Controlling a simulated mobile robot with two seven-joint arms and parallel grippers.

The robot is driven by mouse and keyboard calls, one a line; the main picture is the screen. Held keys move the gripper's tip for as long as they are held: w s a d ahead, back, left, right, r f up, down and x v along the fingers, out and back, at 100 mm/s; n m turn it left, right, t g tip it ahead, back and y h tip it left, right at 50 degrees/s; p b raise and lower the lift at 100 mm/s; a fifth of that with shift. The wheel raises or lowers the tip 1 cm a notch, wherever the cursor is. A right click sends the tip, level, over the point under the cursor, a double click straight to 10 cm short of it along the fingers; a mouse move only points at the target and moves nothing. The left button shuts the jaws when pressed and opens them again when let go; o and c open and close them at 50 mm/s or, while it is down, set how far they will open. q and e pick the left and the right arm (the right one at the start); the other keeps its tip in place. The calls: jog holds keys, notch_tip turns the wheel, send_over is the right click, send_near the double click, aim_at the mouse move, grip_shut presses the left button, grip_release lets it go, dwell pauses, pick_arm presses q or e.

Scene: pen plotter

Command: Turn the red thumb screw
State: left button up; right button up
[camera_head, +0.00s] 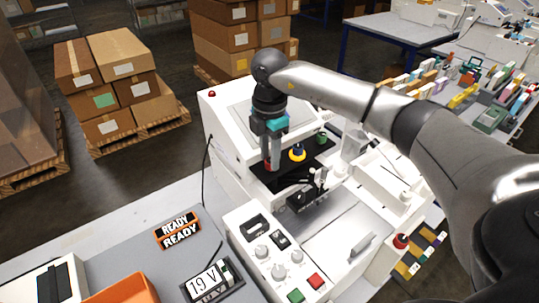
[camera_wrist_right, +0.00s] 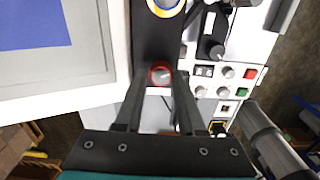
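The red thumb screw (camera_wrist_right: 161,74) shows in the right wrist view as a small round red knob with a grey centre, on the machine's black plate (camera_wrist_right: 157,35). My right gripper (camera_wrist_right: 160,76) points at it, with one fingertip on each side of the knob and a small gap showing on both sides. In the head view my right gripper (camera_head: 271,167) comes down over the left end of the black plate, and a bit of the red knob shows by the fingers. My left gripper is in neither view.
A yellow and blue knob (camera_head: 297,152) and a green knob (camera_head: 321,138) stand on the same plate. A control box (camera_head: 270,250) with knobs and buttons is in front. A black lever part (camera_head: 308,195) stands close to the right gripper. An orange bin (camera_head: 125,290) is at lower left.

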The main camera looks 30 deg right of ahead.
aim_at(269, 161)
jog(key=o, duration=0.3)
jog(key=shift+o, duration=0.2)
notch_tip(269, 161, up, 15)
dwell(0.4)
dwell(0.5)
